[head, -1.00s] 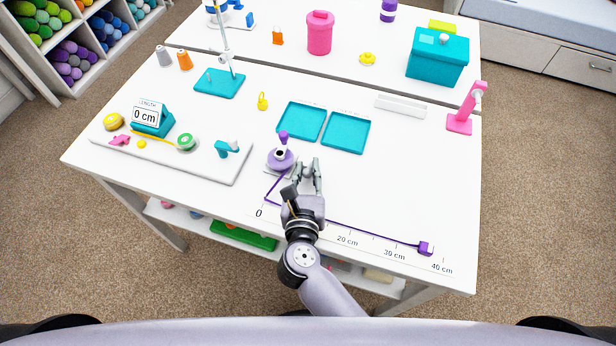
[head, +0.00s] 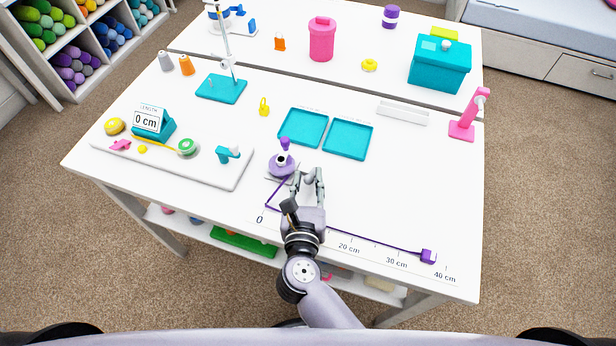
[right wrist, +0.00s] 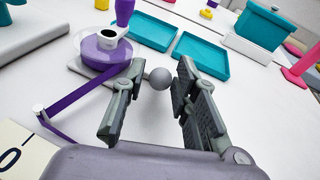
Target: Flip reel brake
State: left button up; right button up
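The purple reel (head: 281,165), with a purple knob (head: 285,144) on top, stands on a grey base near the table's front. It also shows at upper left in the right wrist view (right wrist: 92,52). Its purple tape (head: 360,238) runs out to a purple end block (head: 428,256) by the ruler marks. My right gripper (head: 309,176) is open just right of the reel, with visible gaps to the ball. My left gripper is not in view.
Two teal trays (head: 347,139) lie behind the reel. A white board (head: 225,176) with a teal clamp (head: 228,154) and a "0 cm" display (head: 148,119) is at left. A pink stand (head: 464,127) is at right. The front right tabletop is mostly clear.

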jog(key=v, duration=1.1)
dwell(0.4)
jog(key=shift+s, duration=0.1)
